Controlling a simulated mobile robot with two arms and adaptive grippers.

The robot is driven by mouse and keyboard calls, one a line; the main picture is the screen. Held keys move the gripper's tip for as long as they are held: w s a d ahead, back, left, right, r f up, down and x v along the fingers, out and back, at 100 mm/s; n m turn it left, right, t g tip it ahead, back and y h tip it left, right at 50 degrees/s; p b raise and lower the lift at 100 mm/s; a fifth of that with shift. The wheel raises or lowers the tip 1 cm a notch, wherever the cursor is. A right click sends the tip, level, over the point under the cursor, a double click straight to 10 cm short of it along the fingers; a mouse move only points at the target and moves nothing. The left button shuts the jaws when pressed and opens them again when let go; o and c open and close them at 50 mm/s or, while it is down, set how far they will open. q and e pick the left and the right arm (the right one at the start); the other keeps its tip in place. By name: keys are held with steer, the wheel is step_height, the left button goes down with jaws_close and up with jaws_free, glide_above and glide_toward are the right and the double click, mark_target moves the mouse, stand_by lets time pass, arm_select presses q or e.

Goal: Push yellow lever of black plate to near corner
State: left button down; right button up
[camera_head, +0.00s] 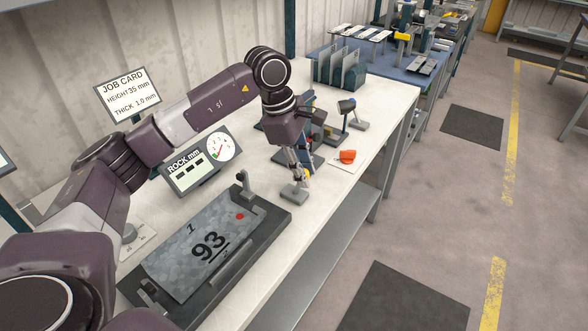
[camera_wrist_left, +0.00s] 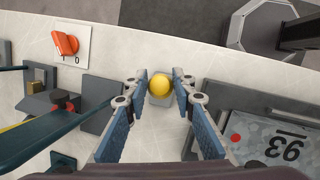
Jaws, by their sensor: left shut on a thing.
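My left gripper (camera_head: 296,182) points down over the white bench top, just beyond the far right end of the black plate (camera_head: 278,213). In the left wrist view a yellow ball knob (camera_wrist_left: 160,86) sits between the fingertips of the left gripper (camera_wrist_left: 159,82), above a small grey block (camera_wrist_left: 161,101). The fingers are shut on the knob. The grey block also shows under the fingers in the head view (camera_head: 291,194). The black plate carries a grey sheet marked 93 (camera_head: 190,255), a red dot and an upright grey clamp (camera_head: 243,187). My right gripper is out of view.
An orange switch on a white plate (camera_head: 347,157) lies right of the gripper. A blue-green device (camera_head: 275,127) stands behind it. The ROCK.mm display (camera_head: 200,160) stands at the back under my left arm. The bench's front edge is close on the right.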

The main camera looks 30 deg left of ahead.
arm_select(q)
steer(key=shift+s+d+f, duration=0.2)
steer(key=shift+d+f, duration=0.2)
steer(key=shift+d, duration=0.7)
steer(key=shift+s+d+f+y+b, duration=0.15)
steer(key=shift+f+y+b, duration=0.15)
steer(key=shift+y, duration=0.3)
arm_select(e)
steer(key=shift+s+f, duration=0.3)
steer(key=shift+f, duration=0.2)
arm_select(q)
steer(key=shift+f, duration=0.2)
steer(key=c, duration=1.9)
jaws_free()
steer(key=shift+d, duration=0.1)
steer(key=shift+c, duration=0.2)
steer(key=o, duration=0.3)
steer(key=shift+d+r, duration=0.15)
steer(key=shift+a+r, duration=0.2)
steer(key=shift+r, duration=0.05)
steer(key=shift+a+r, duration=0.1)
steer(key=shift+r, duration=0.2)
steer(key=r, duration=0.3)
steer(key=s+r, duration=0.1)
steer(key=r, duration=0.7)
steer(key=shift+s+a, duration=0.35)
steer(key=shift+a, duration=0.05)
